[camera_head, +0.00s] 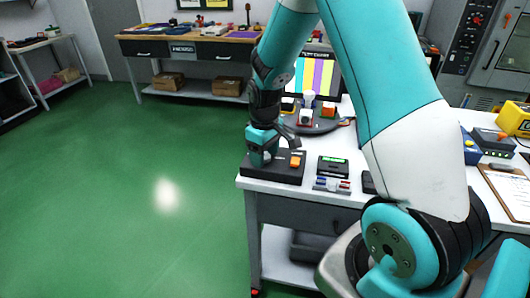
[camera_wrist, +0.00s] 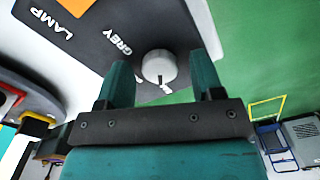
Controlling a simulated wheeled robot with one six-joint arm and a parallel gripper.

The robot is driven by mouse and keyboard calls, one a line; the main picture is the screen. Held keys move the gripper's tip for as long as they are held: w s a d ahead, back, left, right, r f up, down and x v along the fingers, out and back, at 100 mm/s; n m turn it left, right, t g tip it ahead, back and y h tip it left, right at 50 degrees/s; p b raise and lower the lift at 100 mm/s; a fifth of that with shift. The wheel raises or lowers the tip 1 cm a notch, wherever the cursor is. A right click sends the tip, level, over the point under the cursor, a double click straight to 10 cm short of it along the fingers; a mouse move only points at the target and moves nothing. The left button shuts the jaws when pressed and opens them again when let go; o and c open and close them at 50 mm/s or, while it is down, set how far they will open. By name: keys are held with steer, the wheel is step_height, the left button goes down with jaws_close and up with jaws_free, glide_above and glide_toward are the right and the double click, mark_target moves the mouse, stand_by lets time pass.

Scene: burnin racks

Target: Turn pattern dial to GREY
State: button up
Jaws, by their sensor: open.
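The pattern dial (camera_wrist: 160,67) is a round pale knob on a dark control box (camera_wrist: 85,50). The word GREY (camera_wrist: 117,42) is printed on the box, up and left of the dial in the wrist view. A small white mark shows at the dial's lower side; I cannot tell whether it is a pointer or lettering. My gripper (camera_wrist: 160,62) is open, with one finger on each side of the dial and visible gaps between. In the head view my gripper (camera_head: 264,152) points down over the left part of the box (camera_head: 284,176) and mostly hides the dial.
An orange button (camera_head: 295,160) sits on the same box, near the word LAMP (camera_wrist: 53,27). A monitor (camera_head: 317,77) behind shows colour bars. A small device with a green display (camera_head: 333,166) stands to the right. Green floor (camera_head: 160,200) is open to the left.

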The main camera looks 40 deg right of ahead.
steer(key=c, duration=0.9)
